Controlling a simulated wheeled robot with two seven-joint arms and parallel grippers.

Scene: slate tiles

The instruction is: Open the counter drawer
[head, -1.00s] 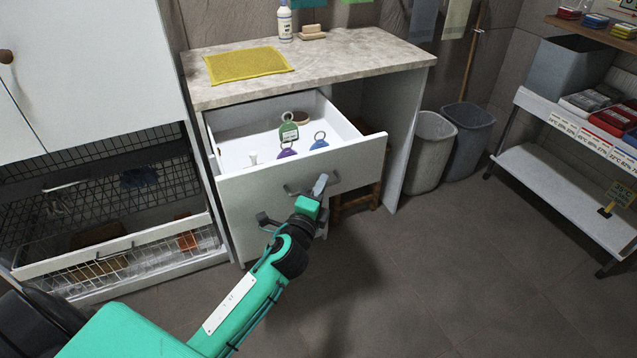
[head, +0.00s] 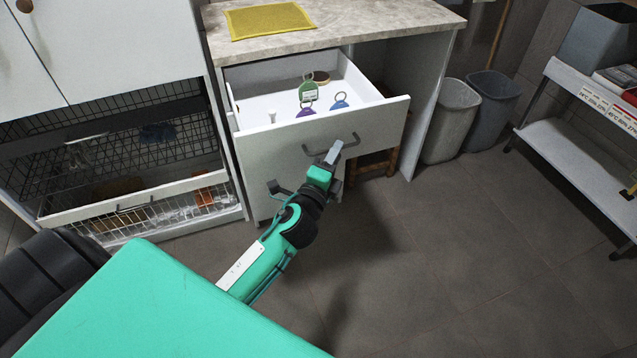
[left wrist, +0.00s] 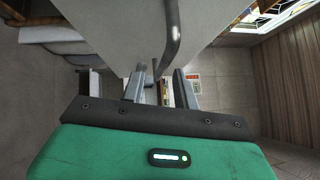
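The counter drawer (head: 375,119) is pulled well out from under the counter, its white inside showing. Its dark bar handle (head: 318,151) is on the front panel; it also shows in the left wrist view (left wrist: 172,38) as a curved grey bar. My left gripper (head: 333,152) is at the handle's right part in the head view. In the left wrist view its two fingers (left wrist: 159,88) stand apart, with the handle's end near the gap between their tips. I see no grip on the bar. My right gripper is not in view.
The drawer holds a green tag (head: 307,92), a purple tag (head: 306,112), a blue tag (head: 340,104) and small items. A yellow mat (head: 270,20) lies on the counter. Two bins (head: 450,120) (head: 493,110) stand right of it. The floor in front is mostly clear.

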